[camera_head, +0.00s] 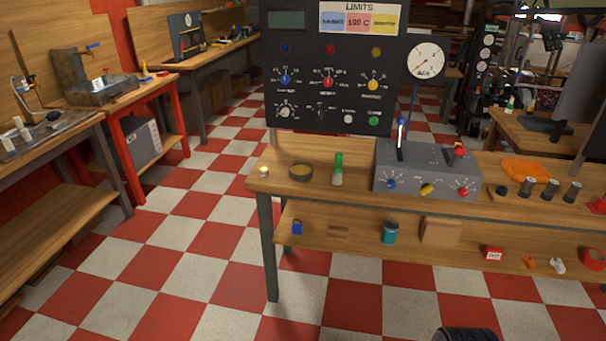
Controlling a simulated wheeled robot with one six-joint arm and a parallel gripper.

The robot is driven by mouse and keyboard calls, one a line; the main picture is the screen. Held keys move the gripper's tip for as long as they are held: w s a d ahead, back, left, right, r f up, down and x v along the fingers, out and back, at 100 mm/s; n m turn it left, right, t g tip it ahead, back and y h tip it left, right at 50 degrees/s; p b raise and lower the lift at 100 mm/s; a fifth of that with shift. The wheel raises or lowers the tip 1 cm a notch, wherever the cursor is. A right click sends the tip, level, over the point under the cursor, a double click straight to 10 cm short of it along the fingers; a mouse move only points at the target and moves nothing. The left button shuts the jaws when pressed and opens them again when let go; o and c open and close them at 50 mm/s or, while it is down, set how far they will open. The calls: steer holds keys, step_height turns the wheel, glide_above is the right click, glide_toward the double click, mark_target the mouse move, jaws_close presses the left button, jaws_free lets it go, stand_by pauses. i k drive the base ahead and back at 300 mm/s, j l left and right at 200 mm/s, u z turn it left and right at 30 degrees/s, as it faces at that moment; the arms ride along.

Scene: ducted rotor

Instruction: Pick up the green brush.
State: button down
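The green brush (338,169) stands upright on the wooden workbench (238,183), near its left end. Its upper part is green and its lower part is pale. It stands between a small round dark-rimmed dish (300,172) on its left and a grey control box (428,172) on its right, apart from both. Its near side is unobstructed. My gripper's fingers are not visible. A dark rounded part at the bottom edge may be mine, but I cannot tell which part.
A tall dark panel (289,69) with knobs rises behind the brush. A small pale round item (264,171) lies by the bench's left edge. The lower shelf holds a teal jar (390,232) and a brown box (440,231). The checkered floor (190,270) in front is clear.

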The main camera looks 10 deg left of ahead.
mark_target(337, 177)
steer(key=i+u, duration=0.25)
steer(key=i, duration=0.65)
steer(key=i+l+u, duration=0.25)
steer(key=i, duration=0.65)
steer(key=j, duration=0.1)
